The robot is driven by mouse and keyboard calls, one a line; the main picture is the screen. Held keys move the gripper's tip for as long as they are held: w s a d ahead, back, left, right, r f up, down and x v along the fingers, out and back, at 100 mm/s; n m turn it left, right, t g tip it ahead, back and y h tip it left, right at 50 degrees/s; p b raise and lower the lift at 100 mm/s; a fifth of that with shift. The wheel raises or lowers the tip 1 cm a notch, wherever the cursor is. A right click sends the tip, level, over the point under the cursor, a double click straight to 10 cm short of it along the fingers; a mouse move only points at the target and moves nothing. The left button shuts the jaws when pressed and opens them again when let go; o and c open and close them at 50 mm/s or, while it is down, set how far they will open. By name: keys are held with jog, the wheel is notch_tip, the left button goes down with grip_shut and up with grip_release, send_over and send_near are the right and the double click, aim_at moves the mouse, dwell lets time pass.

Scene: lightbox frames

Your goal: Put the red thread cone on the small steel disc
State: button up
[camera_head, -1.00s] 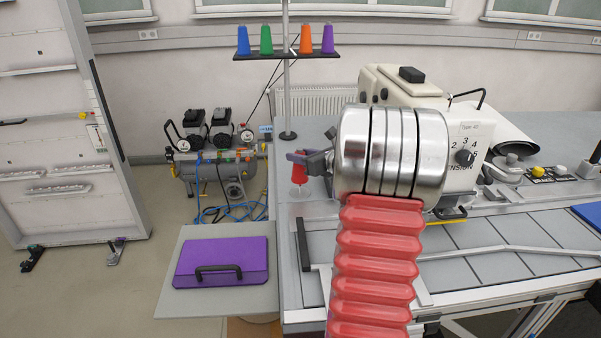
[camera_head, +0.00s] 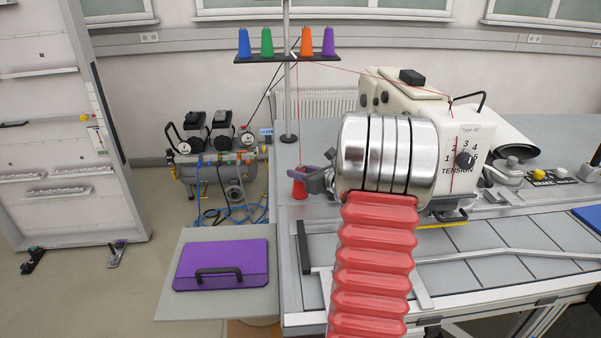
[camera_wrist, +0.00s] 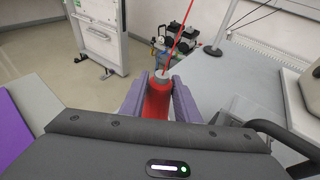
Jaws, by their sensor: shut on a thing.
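The red thread cone (camera_head: 299,188) is upright at the left edge of the sewing table, its base at or very near the tabletop. My gripper (camera_head: 303,175) reaches it from the right and is shut on it. In the wrist view the cone (camera_wrist: 157,98) sits between the two purple fingers. A red thread runs up from its top to the rack and across to the sewing machine. I cannot make out the small steel disc; the cone covers the spot where a pale round shape showed earlier.
The white sewing machine (camera_head: 405,98) stands right of my gripper. A rack (camera_head: 288,57) on a pole holds blue, green, orange and purple cones. A purple case (camera_head: 221,262) lies on a lower side shelf. A compressor (camera_head: 215,160) stands on the floor behind.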

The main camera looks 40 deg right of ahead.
jog(key=o, duration=1.1)
jog(key=v, duration=1.2)
jog(key=shift+r, duration=0.1)
